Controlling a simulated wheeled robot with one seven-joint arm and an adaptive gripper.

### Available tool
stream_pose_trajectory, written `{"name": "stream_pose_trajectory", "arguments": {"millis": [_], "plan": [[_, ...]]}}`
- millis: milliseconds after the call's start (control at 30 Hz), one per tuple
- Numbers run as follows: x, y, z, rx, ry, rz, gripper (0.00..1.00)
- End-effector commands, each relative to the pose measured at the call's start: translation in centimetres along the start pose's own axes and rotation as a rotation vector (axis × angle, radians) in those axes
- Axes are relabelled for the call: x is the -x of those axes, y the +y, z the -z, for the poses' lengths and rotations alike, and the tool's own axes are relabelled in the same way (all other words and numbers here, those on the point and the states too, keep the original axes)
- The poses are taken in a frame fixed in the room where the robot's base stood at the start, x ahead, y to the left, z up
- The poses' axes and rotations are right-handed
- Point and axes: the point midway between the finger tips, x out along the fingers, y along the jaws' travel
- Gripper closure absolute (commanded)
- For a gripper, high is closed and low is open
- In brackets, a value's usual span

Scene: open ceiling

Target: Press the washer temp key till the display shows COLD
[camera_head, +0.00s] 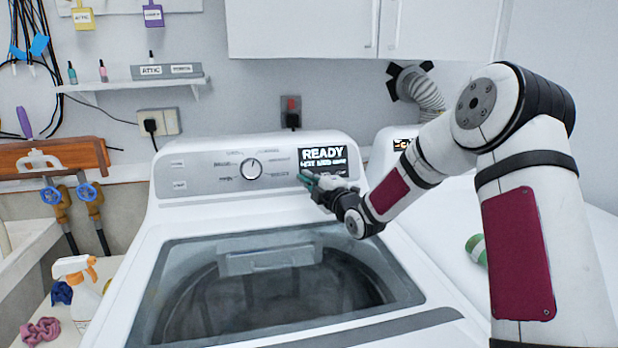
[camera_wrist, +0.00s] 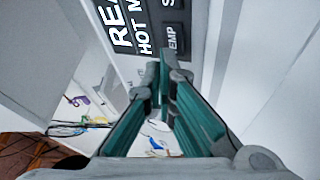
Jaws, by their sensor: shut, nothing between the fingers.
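The white washer (camera_head: 170,225) has a grey control panel with a round dial (camera_head: 251,168). Its black display (camera_head: 322,154) reads READY, with a smaller line below that begins HOT. The wrist view shows part of the display (camera_wrist: 128,25), with REA and HOT M turned sideways. The TEMP key (camera_wrist: 173,40) is a dark key beside the display, partly covered by my fingertips. My gripper (camera_head: 306,180) is shut and empty, with its teal fingers at the panel just below the display. In the wrist view its tips (camera_wrist: 162,70) are close to the TEMP key; I cannot tell if they touch.
The washer's glass lid (camera_head: 275,258) is closed below my gripper. A second white machine (camera_head: 388,150) stands to the right, behind my arm. A spray bottle (camera_head: 80,285) stands at the lower left. A wall shelf (camera_head: 135,84) and white cupboards (camera_head: 300,30) are above.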

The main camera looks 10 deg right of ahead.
Motion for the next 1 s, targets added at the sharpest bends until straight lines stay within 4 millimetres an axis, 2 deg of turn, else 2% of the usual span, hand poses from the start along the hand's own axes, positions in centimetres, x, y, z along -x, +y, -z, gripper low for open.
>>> {"name": "stream_pose_trajectory", "arguments": {"millis": [1000], "plan": [[-0.82,-0.31,-0.31,0.000,0.000,0.000,1.00]]}}
